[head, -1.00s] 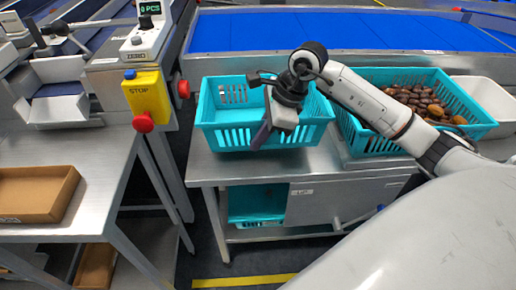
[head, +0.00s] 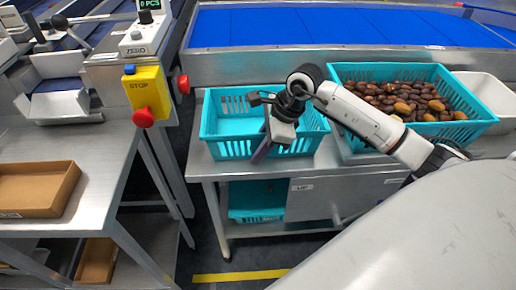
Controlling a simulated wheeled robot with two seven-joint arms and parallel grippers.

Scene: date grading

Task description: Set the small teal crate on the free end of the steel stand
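The small teal crate (head: 225,146) is empty and upright over the left end of the steel stand (head: 202,168). Its base looks at or very near the steel top; I cannot tell whether a small gap is left. My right gripper (head: 268,145) reaches in from the right and is at the crate's front wall, right of its middle. One dark finger shows against the wall and the other is hidden. The crate has moved along with the gripper, so it looks shut on that wall. My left gripper is out of view.
A large teal crate (head: 480,129) full of dates stands close on the right, with a white bin (head: 485,88) beyond. A blue conveyor (head: 310,28) runs behind. A yellow stop box (head: 147,92) and a bench with a brown tray (head: 68,188) are left.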

